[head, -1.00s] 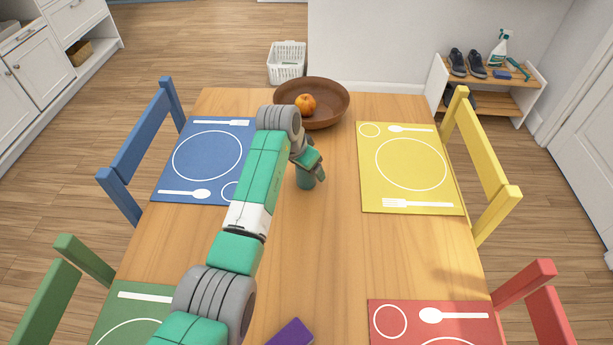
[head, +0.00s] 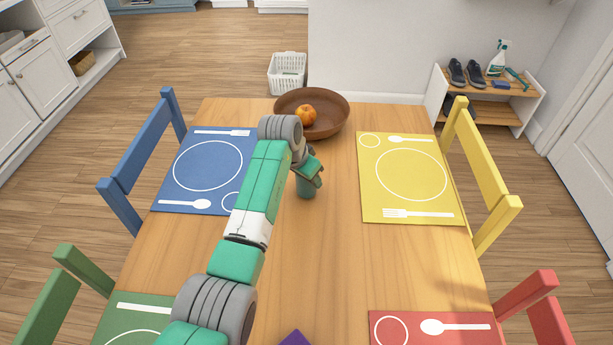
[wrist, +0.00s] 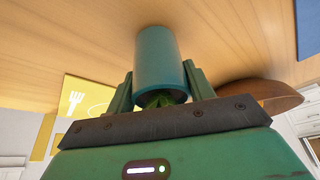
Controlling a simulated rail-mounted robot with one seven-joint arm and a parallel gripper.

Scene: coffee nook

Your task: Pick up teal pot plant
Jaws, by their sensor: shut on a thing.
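The teal pot plant (head: 306,189) is a small teal cylinder over the middle of the wooden table, just in front of the brown bowl. In the wrist view the teal pot (wrist: 156,58) fills the space between the fingers, with green leaves showing at the end near my palm. My gripper (head: 312,174) comes at it from above and behind my arm; its fingers are shut on the pot, one on each side, in the wrist view (wrist: 159,78). I cannot tell whether the pot's base touches the table.
A brown bowl (head: 335,128) holding an orange pumpkin-like fruit (head: 306,114) stands at the table's far end. A blue placemat (head: 170,197) lies left and a yellow placemat (head: 370,205) right. A purple item (head: 294,338) shows at the near edge. The table's right-centre strip is clear.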

